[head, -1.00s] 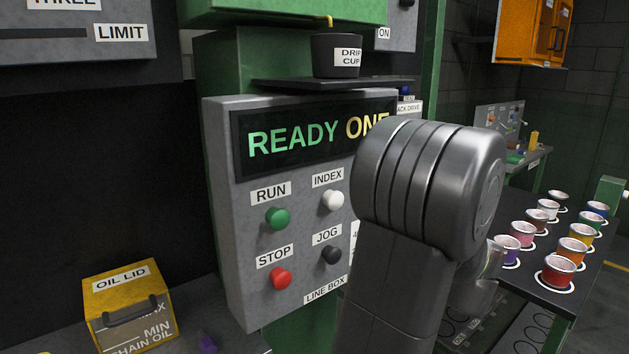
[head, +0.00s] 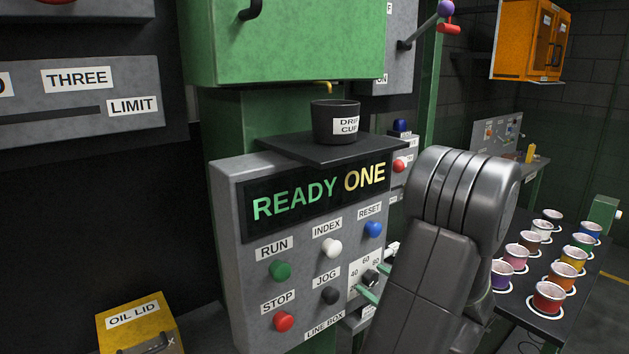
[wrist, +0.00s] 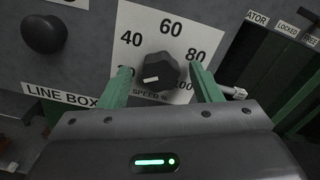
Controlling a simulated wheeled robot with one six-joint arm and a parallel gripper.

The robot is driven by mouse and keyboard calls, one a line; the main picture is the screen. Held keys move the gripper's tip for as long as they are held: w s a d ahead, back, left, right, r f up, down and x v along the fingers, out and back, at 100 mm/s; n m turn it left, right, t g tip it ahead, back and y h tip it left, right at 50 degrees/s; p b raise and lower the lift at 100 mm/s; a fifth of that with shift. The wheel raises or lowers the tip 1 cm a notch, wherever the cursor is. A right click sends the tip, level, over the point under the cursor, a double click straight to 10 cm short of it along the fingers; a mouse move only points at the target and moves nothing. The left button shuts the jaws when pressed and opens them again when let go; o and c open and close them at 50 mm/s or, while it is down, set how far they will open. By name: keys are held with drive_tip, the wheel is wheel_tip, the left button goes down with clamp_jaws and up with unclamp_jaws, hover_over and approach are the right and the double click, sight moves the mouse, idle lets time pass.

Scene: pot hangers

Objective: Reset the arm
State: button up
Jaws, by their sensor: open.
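My gripper (wrist: 162,78) is open. In the wrist view its two green fingers stand either side of the black speed knob (wrist: 160,71), with gaps visible between fingers and knob. Whether the fingertips reach past the knob's face is hard to tell. The knob sits on a white dial label with numbers, and its pale mark points left. In the head view my arm (head: 450,240) bends down in front of the line box (head: 237,265), and the green fingers show partly beside the knob (head: 371,277). The panel's display (head: 318,193) reads READY ONE.
The panel carries run (head: 280,271), stop (head: 284,321), index (head: 331,248), jog (head: 329,295) and reset (head: 373,229) buttons. A drip cup (head: 335,122) stands on a shelf above. A table at right holds several paint cups (head: 548,297). A yellow oil lid box (head: 139,325) is lower left.

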drive_tip(key=m+p, duration=0.1)
drive_tip(key=p, duration=0.1)
drive_tip(key=m+p, duration=0.1)
drive_tip(key=p, duration=0.1)
drive_tip(key=m+p, duration=0.2)
drive_tip(key=shift+r, duration=0.25)
drive_tip(key=v, duration=0.1)
drive_tip(key=b+v, duration=0.1)
drive_tip(key=v, duration=0.1)
drive_tip(key=b+v, duration=0.1)
drive_tip(key=shift+s+d+f, duration=0.15)
drive_tip(key=shift+f, duration=0.2)
drive_tip(key=shift+v, duration=1)
drive_tip(key=shift+r, duration=0.1)
